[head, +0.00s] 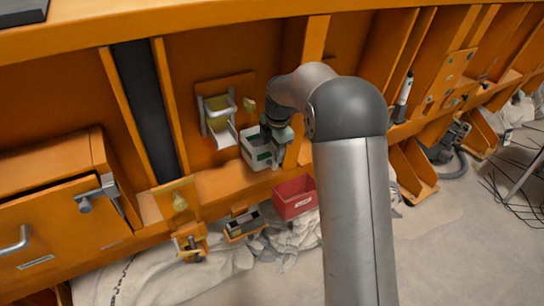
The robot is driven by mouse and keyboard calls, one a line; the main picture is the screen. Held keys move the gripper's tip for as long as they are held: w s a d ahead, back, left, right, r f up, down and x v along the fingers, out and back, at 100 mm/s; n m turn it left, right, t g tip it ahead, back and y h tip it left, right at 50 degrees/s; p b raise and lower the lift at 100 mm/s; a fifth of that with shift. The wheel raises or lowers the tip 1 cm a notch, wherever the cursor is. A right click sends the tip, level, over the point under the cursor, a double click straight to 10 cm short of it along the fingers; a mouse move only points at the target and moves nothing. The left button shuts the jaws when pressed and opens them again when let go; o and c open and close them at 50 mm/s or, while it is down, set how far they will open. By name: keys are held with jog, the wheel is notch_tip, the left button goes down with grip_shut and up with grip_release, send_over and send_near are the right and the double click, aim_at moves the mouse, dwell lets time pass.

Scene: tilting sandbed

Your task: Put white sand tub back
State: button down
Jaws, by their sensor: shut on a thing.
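The tub is about upright, beside the panel's lower ledge. I cannot tell whether it touches the ledge. The tub's right part is hidden behind my gripper, and its contents are too small to tell.
A red bin (294,197) is below and right of the tub. A white metal bracket (219,112) is on the panel, upper left of it. A small orange tray (244,223) is below. An orange drawer box (62,215) with a latch is at left.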

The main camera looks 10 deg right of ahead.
notch_tip(320, 180, down, 4)
jog(key=shift+w+r+p, duration=0.15)
jog(key=shift+r+p, duration=0.1)
jog(key=shift+p, duration=0.4)
jog(key=shift+w+a+f, duration=0.15)
jog(key=shift+w+f, duration=0.15)
jog(key=shift+f, duration=0.05)
jog(key=shift+f, duration=0.2)
jog(key=c, duration=0.5)
grip_release()
jog(key=shift+s, duration=0.1)
